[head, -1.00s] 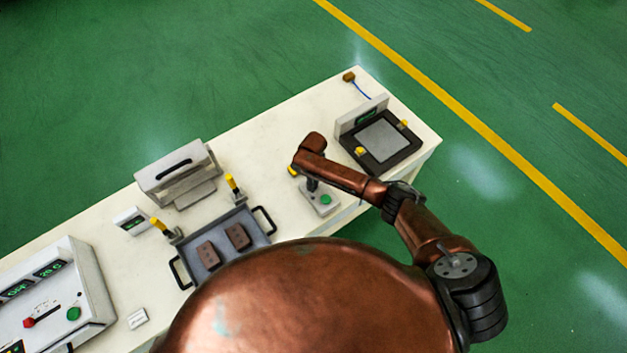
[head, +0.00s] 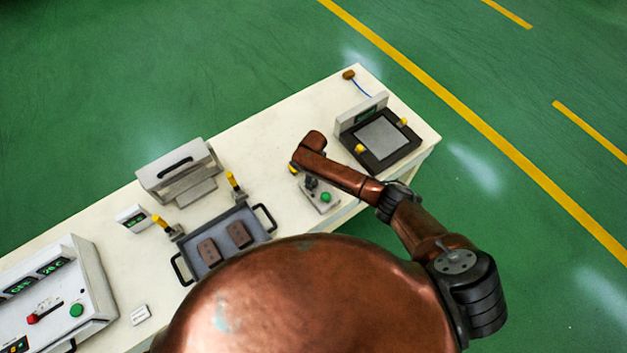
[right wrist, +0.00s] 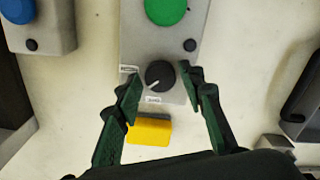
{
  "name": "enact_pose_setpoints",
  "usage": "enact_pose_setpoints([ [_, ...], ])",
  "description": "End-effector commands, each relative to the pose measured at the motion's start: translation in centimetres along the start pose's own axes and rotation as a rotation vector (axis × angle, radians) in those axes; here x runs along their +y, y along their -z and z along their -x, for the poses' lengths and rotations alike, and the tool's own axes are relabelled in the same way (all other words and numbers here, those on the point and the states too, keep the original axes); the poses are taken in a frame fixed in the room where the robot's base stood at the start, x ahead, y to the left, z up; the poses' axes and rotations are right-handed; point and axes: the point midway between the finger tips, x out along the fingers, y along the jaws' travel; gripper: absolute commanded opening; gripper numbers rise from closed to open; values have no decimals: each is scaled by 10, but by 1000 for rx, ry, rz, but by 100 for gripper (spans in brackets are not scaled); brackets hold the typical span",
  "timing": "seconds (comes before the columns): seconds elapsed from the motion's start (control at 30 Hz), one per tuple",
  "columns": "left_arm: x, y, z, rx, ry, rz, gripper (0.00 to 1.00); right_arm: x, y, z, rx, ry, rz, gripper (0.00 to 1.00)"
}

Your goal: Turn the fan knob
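A round black knob (right wrist: 160,74) with a white pointer line sits on a grey control box (right wrist: 138,40), below a large green button (right wrist: 165,9), in the right wrist view. Small labels lie beside the knob. My right gripper (right wrist: 161,80) is open, with one dark green finger on each side of the knob and visible gaps between. In the head view the right gripper (head: 311,184) is over the control box (head: 323,208), partly hidden by my arm; its green button (head: 326,197) shows. The knob cannot be made out there. My left gripper is not in view.
A yellow block (right wrist: 148,131) shows between the fingers' bases. Another box with a blue button (right wrist: 17,10) stands left of it. A dark framed plate device (head: 381,145) stands right of the arm. A tray (head: 190,250) with two brown moulds is to the left.

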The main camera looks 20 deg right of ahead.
Motion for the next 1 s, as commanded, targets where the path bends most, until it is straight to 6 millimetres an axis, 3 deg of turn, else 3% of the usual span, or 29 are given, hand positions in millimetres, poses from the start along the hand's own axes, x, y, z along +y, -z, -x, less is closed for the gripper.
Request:
enact_pose_setpoints([
  [0.47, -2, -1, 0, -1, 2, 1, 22, 0, 0, 7, 1, 0, 0, 44],
  [1.0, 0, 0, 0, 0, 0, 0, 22, 1, 0, 106, 1, 0, 1, 44],
])
